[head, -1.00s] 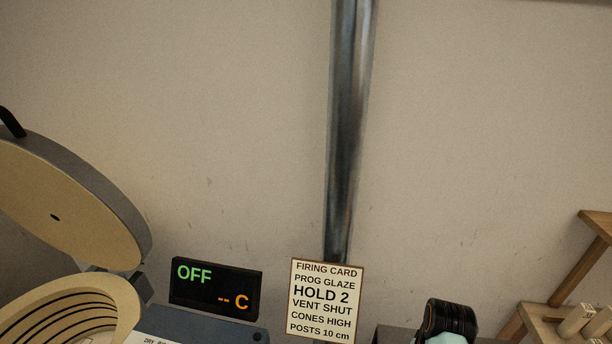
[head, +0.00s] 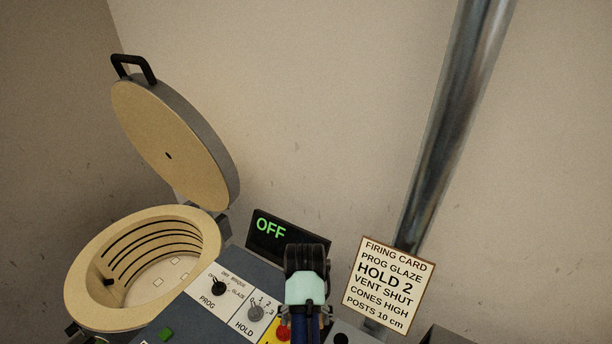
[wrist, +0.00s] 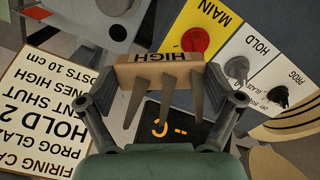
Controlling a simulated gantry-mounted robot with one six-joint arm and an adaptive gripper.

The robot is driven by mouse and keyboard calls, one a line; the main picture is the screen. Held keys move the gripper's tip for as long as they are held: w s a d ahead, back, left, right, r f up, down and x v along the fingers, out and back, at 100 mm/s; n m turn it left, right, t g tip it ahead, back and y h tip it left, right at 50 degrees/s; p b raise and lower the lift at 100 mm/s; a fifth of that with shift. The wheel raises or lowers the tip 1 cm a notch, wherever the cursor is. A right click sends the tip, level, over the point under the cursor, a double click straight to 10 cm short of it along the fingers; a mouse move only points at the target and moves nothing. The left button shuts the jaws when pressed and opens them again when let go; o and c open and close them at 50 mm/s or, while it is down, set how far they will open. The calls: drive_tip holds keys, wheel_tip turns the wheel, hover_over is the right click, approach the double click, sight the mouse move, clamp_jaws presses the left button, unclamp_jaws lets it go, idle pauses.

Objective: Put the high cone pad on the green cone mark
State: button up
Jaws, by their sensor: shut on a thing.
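The high cone pad (wrist: 190,69) is a tan block marked HIGH with several grey cones pointing down in the wrist view. My gripper (wrist: 158,78) is shut on it, one finger at each end, and holds it above the kiln's control area.
The kiln lid (head: 175,140) is tilted up behind the kiln. The panel has PROG (head: 218,288) and HOLD (head: 255,313) knobs and a red MAIN knob (wrist: 195,41). The display (head: 285,236) reads OFF. The firing card (head: 389,287) says CONES HIGH. A metal pipe (head: 445,130) rises behind.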

wheel_tip(320, 180, up, 18)
drive_tip(key=p, duration=1.7)
drive_tip(key=shift+r, duration=0.25)
drive_tip(key=shift+d+f, duration=0.1)
